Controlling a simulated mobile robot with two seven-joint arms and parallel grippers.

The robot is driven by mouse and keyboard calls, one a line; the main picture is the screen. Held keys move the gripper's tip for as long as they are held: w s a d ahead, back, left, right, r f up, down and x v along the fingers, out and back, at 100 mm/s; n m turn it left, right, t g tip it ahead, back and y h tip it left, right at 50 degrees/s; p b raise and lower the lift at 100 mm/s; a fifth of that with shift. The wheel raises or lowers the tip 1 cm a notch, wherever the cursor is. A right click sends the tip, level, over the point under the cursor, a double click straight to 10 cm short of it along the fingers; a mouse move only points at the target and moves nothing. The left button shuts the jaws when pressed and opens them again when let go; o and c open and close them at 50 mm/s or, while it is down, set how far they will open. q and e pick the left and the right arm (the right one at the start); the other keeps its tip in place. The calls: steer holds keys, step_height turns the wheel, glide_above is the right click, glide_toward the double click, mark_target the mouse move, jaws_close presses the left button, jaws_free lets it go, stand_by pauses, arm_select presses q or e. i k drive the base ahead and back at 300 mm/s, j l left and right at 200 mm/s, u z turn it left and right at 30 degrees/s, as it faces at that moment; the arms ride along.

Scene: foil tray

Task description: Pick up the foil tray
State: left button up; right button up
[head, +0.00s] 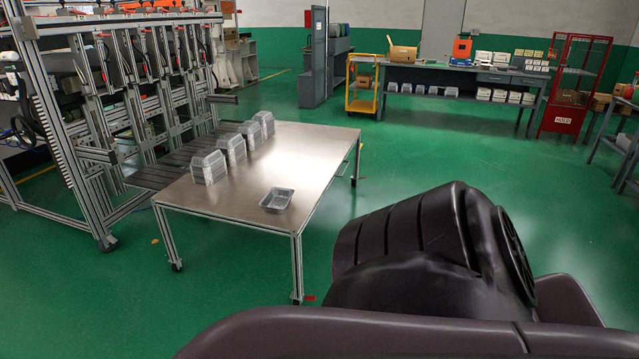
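A single small silver foil tray (277,199) sits upright and open on the metal-topped table (262,160), near its front right corner. Several more foil trays (208,167) stand in stacks along the table's left edge, running toward the back. The single tray lies apart from these stacks, with bare table around it. Neither of my grippers shows in the head view. A large dark part of my own body fills the lower right and hides the floor there.
A metal frame rack (85,130) with several upright units stands against the table's left side. A grey workbench (455,80), a yellow cart (362,85) and a red cage (575,85) stand at the back. Green floor (420,150) is clear right of the table.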

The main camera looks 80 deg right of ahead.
mark_target(277, 201)
steer(key=z, duration=2.2)
steer(key=i+u, duration=0.1)
steer(key=u, duration=0.25)
steer(key=i+l+u, duration=0.1)
steer(key=u, duration=0.25)
steer(key=i+l+u, duration=0.3)
steer(key=l, duration=0.25)
steer(key=i+l+u, duration=0.15)
steer(key=l, duration=0.15)
steer(key=i+l, duration=0.15)
steer(key=l, duration=0.25)
steer(key=i+l, duration=0.15)
steer(key=l, duration=0.2)
steer(key=i+l+u, duration=0.1)
steer(key=l, duration=0.3)
steer(key=i+l, duration=0.25)
steer(key=l, duration=0.15)
steer(key=i+l, duration=0.15)
steer(key=l, duration=0.2)
steer(key=u, duration=0.05)
